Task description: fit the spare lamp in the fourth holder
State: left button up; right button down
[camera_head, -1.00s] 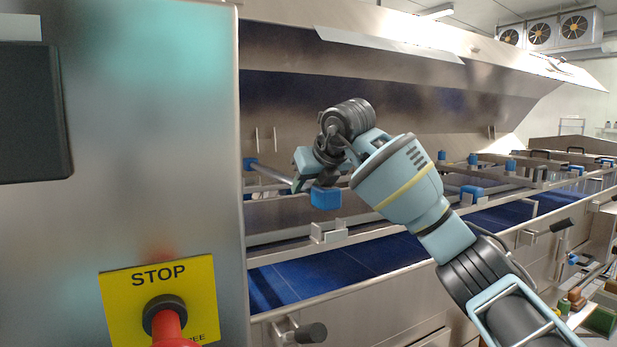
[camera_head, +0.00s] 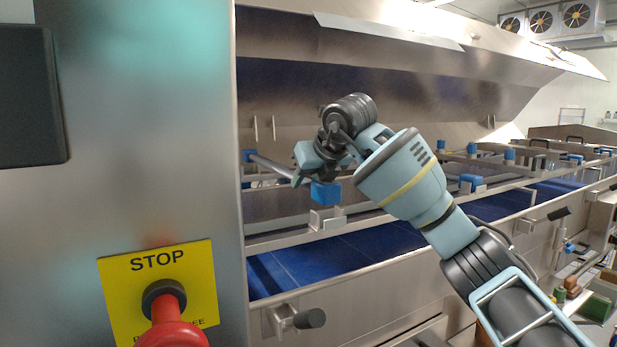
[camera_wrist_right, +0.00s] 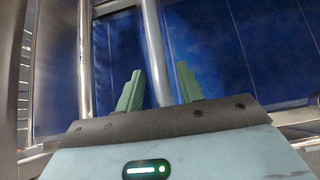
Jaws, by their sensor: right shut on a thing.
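The spare lamp is a thin grey tube (camera_head: 272,167) with a blue cap (camera_head: 326,192) at its near end and another blue piece at its far left end. My right gripper (camera_head: 311,172) is shut around the tube close to the near cap. In the right wrist view the tube (camera_wrist_right: 153,50) runs between the two green fingers (camera_wrist_right: 158,90). The near cap hangs just above a grey metal holder bracket (camera_head: 326,219) on the conveyor's near rail; I cannot tell whether they touch. The far end's seating is unclear. My left gripper is out of view.
A steel cabinet with a yellow STOP plate and red button (camera_head: 171,318) fills the left. The blue belt (camera_head: 350,250) runs below the lamp. Other blue-capped pieces (camera_head: 471,183) sit along the rails to the right. A raised steel hood (camera_head: 400,70) hangs above.

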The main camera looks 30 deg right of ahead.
jog(key=shift+r, duration=0.15)
jog(key=shift+f, duration=2.3)
jog(key=c, duration=0.8)
grip_release()
jog(key=shift+f, duration=0.1)
jog(key=shift+v, duration=4.05)
